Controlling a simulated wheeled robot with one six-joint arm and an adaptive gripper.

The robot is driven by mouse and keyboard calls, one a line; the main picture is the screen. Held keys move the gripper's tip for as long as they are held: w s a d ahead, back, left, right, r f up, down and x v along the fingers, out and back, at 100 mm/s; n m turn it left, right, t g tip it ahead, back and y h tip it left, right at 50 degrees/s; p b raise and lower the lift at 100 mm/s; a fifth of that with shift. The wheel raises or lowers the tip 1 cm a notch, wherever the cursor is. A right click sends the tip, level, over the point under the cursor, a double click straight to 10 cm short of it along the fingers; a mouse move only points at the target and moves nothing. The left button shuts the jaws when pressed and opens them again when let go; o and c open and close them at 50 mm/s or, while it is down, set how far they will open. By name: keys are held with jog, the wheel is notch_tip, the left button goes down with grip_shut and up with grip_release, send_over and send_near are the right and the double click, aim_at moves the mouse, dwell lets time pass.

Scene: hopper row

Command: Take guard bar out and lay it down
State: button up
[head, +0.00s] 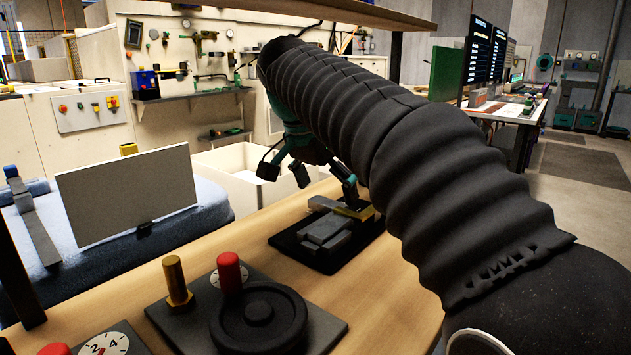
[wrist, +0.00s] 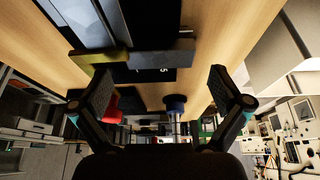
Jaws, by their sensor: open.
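What looks like the guard bar (wrist: 160,56) is a grey bar with a yellow end, lying across a black base plate in the wrist view. In the head view the grey and yellow bar (head: 354,209) lies at the far right end of the black plate (head: 290,243), beside grey blocks (head: 325,234). My gripper (head: 308,180) is above and left of the bar in the head view, apart from it. In the wrist view my gripper (wrist: 163,92) is open, with its fingers wide apart and nothing between them at the tips. My arm may hide part of the plate's right side.
A black handwheel (head: 259,318), a red knob (head: 229,272) and a brass bolt (head: 177,280) stand nearer on the wooden bench. A white panel (head: 128,195) stands at left. A white bin (head: 247,170) is behind the bench. Bare bench top (head: 383,300) lies in front of the plate.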

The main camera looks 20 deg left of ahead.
jog(key=shift+x, duration=0.85)
jog(key=c, duration=1.4)
jog(key=shift+r, duration=0.1)
jog(key=shift+c, duration=0.2)
jog(key=shift+r, duration=0.25)
jog(key=shift+r+p, duration=0.55)
jog(key=shift+p, duration=0.25)
jog(key=shift+r, duration=0.8)
jog(key=shift+r, duration=0.25)
